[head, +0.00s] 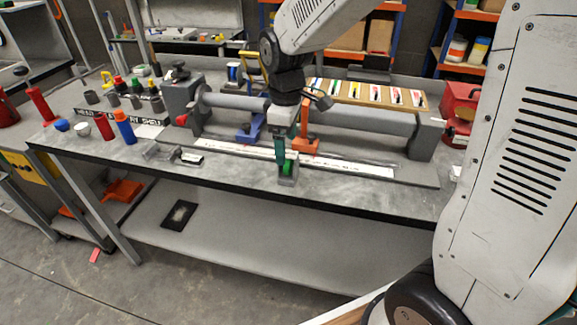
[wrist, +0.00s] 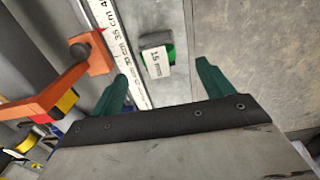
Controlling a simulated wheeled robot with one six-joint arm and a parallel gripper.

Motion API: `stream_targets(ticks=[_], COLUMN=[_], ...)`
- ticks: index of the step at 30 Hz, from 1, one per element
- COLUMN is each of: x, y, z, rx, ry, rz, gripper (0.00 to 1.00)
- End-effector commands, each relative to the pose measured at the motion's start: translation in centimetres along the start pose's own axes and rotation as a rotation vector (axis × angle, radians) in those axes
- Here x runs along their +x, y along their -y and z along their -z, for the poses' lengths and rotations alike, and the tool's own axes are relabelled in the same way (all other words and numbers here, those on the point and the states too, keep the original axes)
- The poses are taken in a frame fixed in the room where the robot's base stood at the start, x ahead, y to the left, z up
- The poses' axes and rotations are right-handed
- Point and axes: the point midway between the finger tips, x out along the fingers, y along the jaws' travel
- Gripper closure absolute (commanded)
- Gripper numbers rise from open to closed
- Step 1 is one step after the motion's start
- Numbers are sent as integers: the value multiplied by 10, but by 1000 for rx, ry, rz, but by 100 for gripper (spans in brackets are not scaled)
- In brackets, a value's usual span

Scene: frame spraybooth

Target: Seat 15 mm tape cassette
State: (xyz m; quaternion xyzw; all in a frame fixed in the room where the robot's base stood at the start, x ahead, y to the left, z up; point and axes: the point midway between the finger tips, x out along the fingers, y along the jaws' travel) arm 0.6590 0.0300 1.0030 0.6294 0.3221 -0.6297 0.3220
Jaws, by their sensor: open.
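The 15 mm tape cassette (wrist: 155,60) has a green body, a dark side and a white label reading "15 mm". In the head view it shows as a green piece (head: 288,168) in or against a small grey block near the bench's front edge; I cannot tell how it sits. My gripper (wrist: 162,70) is open with two green fingers. In the wrist view the cassette lies between and just ahead of the fingertips, with gaps on both sides. In the head view my gripper (head: 281,155) points down directly over the cassette, holding nothing.
A white ruler strip (head: 350,167) runs along the bench (head: 230,168). An orange bracket (head: 305,145) and a blue bracket (head: 247,134) stand close behind, by a long grey roller (head: 375,122). A board of tape samples (head: 385,97) lies further back.

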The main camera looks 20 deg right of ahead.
Motion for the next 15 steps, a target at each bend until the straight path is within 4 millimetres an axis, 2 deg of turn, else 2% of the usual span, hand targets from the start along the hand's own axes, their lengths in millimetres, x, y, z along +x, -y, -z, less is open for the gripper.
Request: stream_targets(ticks=[9, 15], x=[44, 49], y=[-3, -3], z=[-5, -5], rx=[2, 2], ry=[1, 0], rz=[1, 0], gripper=[20, 20])
